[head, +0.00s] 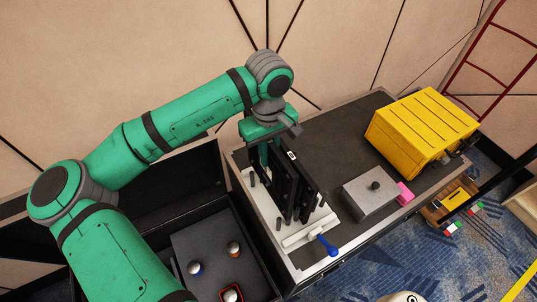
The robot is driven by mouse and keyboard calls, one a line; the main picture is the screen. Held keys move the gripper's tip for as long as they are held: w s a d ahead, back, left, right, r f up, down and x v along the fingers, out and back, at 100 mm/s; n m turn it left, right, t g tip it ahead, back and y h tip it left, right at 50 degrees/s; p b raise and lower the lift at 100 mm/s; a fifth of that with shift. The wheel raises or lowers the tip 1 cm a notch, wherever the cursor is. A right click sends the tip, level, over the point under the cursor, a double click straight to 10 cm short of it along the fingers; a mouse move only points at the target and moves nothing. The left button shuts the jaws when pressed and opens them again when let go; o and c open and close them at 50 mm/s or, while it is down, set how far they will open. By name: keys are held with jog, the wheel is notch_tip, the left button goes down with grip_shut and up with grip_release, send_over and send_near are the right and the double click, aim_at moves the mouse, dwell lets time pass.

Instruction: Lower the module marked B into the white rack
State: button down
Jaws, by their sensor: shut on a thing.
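My gripper (276,146) points down over the white rack (264,207) and is shut on a black upright module (280,176). A small white mark (291,156) shows near the top of the dark panels, but its letter is too small to read. Another black module (304,194) stands upright close beside it on the right, over the rack. The lower edge of the held module is hidden among the dark parts, so I cannot tell how deep it sits in the rack.
A blue-handled tool (327,246) lies at the rack's front end. Right of the rack are a grey box (369,194) with a black knob, a pink block (405,193) and a yellow case (422,132). A dark bin (205,250) with several knobs is at lower left. The dark worktop (330,140) is clear behind.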

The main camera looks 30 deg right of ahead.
jog(key=shift+a, duration=0.15)
jog(key=shift+s+d, duration=0.5)
jog(key=shift+d, duration=0.1)
jog(key=shift+a, duration=0.1)
